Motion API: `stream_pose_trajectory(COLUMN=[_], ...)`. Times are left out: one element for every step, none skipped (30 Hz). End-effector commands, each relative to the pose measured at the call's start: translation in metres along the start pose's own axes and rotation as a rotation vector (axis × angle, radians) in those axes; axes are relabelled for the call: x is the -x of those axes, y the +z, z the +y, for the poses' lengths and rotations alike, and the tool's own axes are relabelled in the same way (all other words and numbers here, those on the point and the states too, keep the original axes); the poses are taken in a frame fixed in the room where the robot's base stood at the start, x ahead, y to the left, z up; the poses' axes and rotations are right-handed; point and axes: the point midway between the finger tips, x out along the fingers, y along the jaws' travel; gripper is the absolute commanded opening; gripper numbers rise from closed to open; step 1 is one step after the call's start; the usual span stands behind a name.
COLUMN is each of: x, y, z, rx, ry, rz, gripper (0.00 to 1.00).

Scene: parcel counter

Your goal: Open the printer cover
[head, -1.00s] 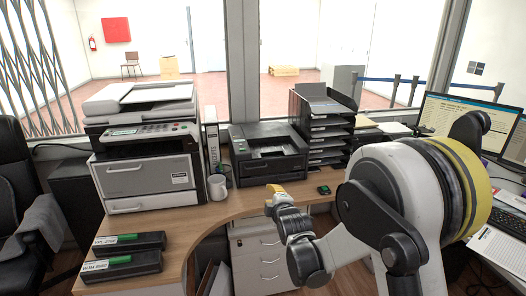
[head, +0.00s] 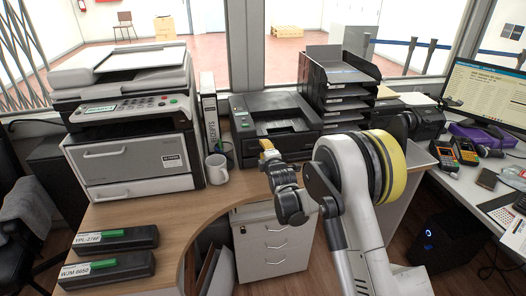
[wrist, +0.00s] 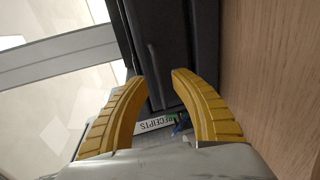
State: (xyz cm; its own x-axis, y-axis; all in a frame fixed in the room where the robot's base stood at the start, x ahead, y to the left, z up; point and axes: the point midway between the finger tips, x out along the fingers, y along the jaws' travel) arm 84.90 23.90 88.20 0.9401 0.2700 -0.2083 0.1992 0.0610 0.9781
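A black printer (head: 275,125) with a closed front stands on the desk at centre, below the window. A larger grey and white printer (head: 130,125) stands to its left, its front panels closed. My gripper (head: 266,148) with yellow fingers is in front of the black printer, above the desk. In the wrist view my gripper (wrist: 158,80) is open, its fingertips apart with nothing held between them. The dark body of the black printer (wrist: 180,40) lies ahead of the fingertips, seen sideways. I cannot tell whether a finger touches it.
A white mug (head: 216,168) and a receipts binder (head: 210,115) stand between the printers. Black paper trays (head: 338,85) are stacked to the right. Two labelled black cartridges (head: 110,242) lie at front left. Some bare desk (head: 185,200) is free before the printers.

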Motion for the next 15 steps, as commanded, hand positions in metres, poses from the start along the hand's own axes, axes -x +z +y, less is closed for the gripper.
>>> stream_pose_trajectory(x=[-0.007, -0.010, -0.014, -0.016, -0.018, -0.019, -0.020, -0.021, -0.021, -0.021, -0.021, -0.021, -0.021, -0.021, -0.021], y=[0.000, 0.000, 0.000, 0.000, 0.000, 0.000, 0.000, 0.000, 0.000, 0.000, 0.000, 0.000, 0.000, 0.000, 0.000], z=[-0.002, -0.002, -0.002, -0.001, -0.001, 0.000, 0.000, 0.000, 0.000, 0.000, 0.001, 0.001, 0.001, 0.001, 0.001], rx=[0.000, 0.000, 0.000, 0.000, 0.000, 0.000, 0.000, -0.001, -0.001, -0.001, -0.001, -0.001, -0.001, -0.001, -0.001], ry=[0.000, 0.000, 0.000, 0.000, 0.000, 0.000, 0.000, 0.000, 0.000, 0.000, 0.000, 0.000, 0.000, 0.000, 0.000], rz=[0.000, 0.000, 0.000, 0.000, 0.000, 0.000, 0.000, 0.000, 0.000, 0.000, 0.000, 0.000, 0.000, 0.000, 0.000], gripper=[0.30, 0.30, 0.30, 0.30, 0.30, 0.30, 0.30, 0.30, 0.30, 0.30, 0.30, 0.30, 0.30, 0.30, 0.26])
